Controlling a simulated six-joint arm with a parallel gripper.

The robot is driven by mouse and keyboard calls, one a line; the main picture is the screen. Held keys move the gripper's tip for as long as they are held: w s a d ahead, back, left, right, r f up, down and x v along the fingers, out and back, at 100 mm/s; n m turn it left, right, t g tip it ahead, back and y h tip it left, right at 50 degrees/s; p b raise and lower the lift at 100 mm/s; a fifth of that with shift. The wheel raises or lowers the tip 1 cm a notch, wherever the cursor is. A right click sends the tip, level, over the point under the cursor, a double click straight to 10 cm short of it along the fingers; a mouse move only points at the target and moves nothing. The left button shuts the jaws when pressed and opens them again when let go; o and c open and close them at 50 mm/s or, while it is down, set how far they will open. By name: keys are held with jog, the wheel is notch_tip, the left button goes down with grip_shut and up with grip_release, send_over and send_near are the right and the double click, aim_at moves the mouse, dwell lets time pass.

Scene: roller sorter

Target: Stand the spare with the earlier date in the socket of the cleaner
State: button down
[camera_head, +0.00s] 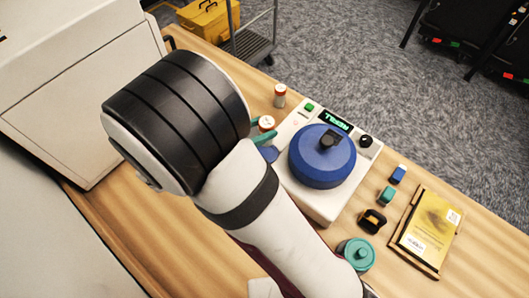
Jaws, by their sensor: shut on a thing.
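The cleaner (318,206) is a white box with a round blue lid (322,160), a black knob on top and a small lit green display. One spare (280,95), a small white and orange-red bottle, stands upright on the table behind the cleaner's left corner. A second similar bottle (267,123) is between the teal fingers of my gripper (264,131), which is shut on it at the cleaner's left edge. I cannot read a date on either bottle. A blue round part (269,154) shows just below the fingers, partly hidden by my arm. I cannot make out the socket.
Right of the cleaner lie a blue and white block (398,174), a teal block (386,196), a black and yellow item (372,220) and a yellow packet (427,231). A teal round container (356,254) stands in front. My arm hides much of the table's middle.

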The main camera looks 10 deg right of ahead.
notch_tip(320, 180, down, 8)
jog(key=shift+c, duration=2.1)
grip_release()
jog(key=shift+f, duration=0.1)
jog(key=shift+w, duration=0.1)
